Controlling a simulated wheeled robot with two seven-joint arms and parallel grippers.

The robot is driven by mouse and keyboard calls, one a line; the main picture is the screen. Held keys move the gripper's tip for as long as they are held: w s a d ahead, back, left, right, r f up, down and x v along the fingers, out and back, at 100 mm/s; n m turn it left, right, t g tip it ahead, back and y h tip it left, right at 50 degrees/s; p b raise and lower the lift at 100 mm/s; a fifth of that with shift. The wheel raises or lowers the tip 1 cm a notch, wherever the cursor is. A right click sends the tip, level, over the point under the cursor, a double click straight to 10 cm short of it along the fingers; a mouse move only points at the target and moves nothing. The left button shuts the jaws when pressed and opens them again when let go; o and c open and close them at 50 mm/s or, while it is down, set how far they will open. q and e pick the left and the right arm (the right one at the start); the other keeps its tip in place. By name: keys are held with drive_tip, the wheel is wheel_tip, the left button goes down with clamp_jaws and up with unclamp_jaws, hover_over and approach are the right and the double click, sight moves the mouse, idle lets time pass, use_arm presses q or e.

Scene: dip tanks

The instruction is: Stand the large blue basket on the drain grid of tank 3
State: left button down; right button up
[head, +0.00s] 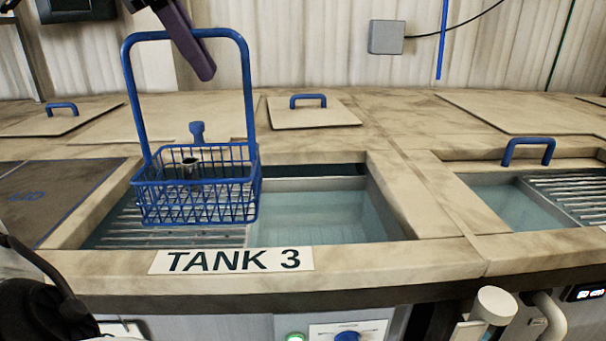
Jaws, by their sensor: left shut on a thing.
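The large blue basket (196,203) is a wire basket with a tall hoop handle, upright at the left half of tank 3 (375,235). A small dark item shows inside it. My left gripper (203,68) is at the top of the handle, shut on it; the grip is partly hidden. The drain grid (121,232) of tank 3 lies below and behind the basket, which covers much of it. The basket's right edge reaches slightly past the grid toward the water (315,216). I cannot tell whether its bottom touches the grid. My right gripper is out of view.
A "TANK 3" label (231,260) is on the front rim. A lid with a blue handle (308,98) lies behind the tank. Another tank with a grid (575,192) is at the right. A dark panel (50,195) is at the left.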

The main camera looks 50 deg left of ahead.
use_arm(q)
drive_tip(key=s+a, duration=0.5)
drive_tip(key=s, duration=0.2)
drive_tip(key=shift+a+b, duration=0.3)
drive_tip(key=shift+b, duration=0.05)
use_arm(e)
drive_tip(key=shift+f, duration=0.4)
